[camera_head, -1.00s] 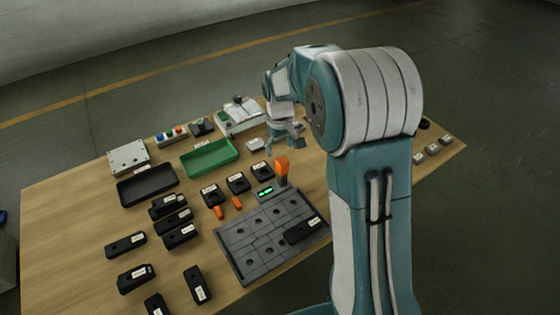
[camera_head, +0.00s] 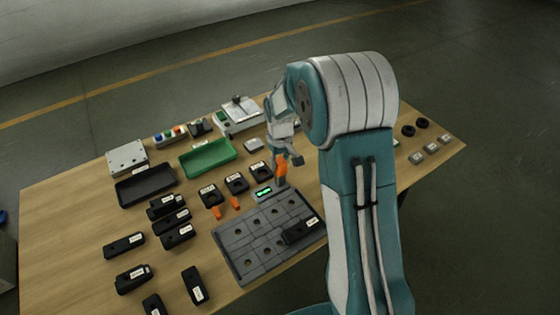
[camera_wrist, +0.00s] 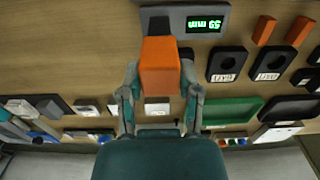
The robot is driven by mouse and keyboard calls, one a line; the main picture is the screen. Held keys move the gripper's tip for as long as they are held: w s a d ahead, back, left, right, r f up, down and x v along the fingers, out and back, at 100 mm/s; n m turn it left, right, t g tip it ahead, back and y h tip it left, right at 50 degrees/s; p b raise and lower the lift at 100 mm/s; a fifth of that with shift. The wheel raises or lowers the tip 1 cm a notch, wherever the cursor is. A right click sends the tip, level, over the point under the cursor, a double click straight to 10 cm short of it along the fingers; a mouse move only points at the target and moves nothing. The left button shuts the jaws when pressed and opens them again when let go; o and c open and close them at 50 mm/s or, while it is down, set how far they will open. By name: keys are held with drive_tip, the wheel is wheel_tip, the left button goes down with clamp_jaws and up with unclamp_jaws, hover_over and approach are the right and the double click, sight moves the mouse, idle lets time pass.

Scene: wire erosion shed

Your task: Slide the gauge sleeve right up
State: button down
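The orange gauge sleeve (camera_head: 281,169) sits upright on a short dark post on the gauge base at the back edge of the grey plate. The base has a lit green display (camera_head: 264,191). In the wrist view the sleeve (camera_wrist: 160,68) lies between my fingers, with the dark post (camera_wrist: 159,25) behind it and the display (camera_wrist: 204,24) beside it. My gripper (camera_head: 287,160) is at the sleeve's upper part, pointing down. Its two fingers (camera_wrist: 160,85) are apart, one on each side of the sleeve. I see no clear grip; whether they touch it is unclear.
The grey slotted plate (camera_head: 240,240) lies in front of the gauge, with a black block (camera_head: 300,231) on it. Several black blocks and two orange pieces (camera_head: 217,212) lie to the left. A green tray (camera_head: 208,157) and a black tray (camera_head: 145,185) stand behind.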

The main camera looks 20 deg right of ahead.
sight(280, 160)
drive_tip(key=shift+r, duration=1.15)
drive_tip(key=shift+c, duration=1.4)
unclamp_jaws()
drive_tip(key=shift+s, duration=0.1)
wheel_tip(280, 160, up, 12)
